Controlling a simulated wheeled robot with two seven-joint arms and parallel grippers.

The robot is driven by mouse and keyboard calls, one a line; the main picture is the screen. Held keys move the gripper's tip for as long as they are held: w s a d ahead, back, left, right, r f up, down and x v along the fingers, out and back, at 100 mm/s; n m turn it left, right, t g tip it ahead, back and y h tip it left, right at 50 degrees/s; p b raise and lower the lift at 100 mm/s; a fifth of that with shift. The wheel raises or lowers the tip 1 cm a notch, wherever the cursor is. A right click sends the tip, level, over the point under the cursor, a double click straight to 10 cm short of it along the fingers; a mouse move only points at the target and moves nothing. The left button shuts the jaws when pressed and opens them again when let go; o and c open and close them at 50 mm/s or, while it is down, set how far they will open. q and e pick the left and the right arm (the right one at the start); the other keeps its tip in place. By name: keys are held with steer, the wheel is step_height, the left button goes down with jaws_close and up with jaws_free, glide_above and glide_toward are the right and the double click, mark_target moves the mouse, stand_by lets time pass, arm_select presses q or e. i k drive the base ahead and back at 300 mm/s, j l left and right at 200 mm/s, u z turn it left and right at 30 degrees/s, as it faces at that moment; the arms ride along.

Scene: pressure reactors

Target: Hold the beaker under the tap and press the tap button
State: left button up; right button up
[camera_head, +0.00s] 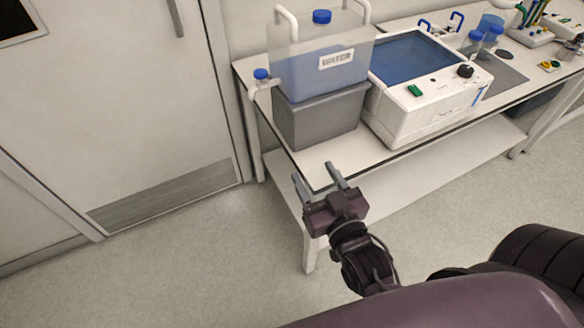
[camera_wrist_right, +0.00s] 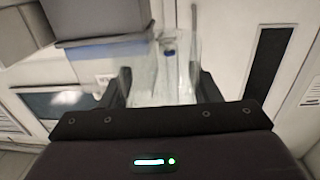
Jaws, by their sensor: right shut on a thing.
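The water container (camera_head: 322,62), a translucent tank with a blue cap and a WATER label, stands on a grey block (camera_head: 322,115) at the table's left end. Its white tap (camera_head: 252,92) with a blue button (camera_head: 261,74) sticks out to the left. My right gripper (camera_head: 318,180) is at the table's front left corner, below and to the right of the tap, apart from it. In the wrist view the right gripper (camera_wrist_right: 160,88) is shut on a clear beaker (camera_wrist_right: 150,78); the beaker is hard to make out in the head view. My left gripper is not in view.
A white water bath (camera_head: 410,112) with a green switch and black knob stands right of the container. The table's front edge (camera_head: 375,158) is close to my right gripper. Floor left of the table, before the door (camera_head: 110,100), is clear.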

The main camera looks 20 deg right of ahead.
mark_target(260, 74)
steer(key=i+j+z, duration=0.1)
steer(key=j, duration=0.25)
steer(key=i+j+z, duration=0.15)
steer(key=j, duration=0.25)
steer(key=i+j+z, duration=0.1)
steer(key=i+j, duration=0.15)
steer(key=j, duration=0.15)
steer(key=i+j+z, duration=0.15)
steer(key=j, duration=0.25)
steer(key=z, duration=1)
steer(key=i+j+z, duration=0.15)
steer(key=j, duration=0.85)
steer(key=j+z, duration=0.15)
steer(key=j, duration=0.9)
steer(key=i, duration=0.05)
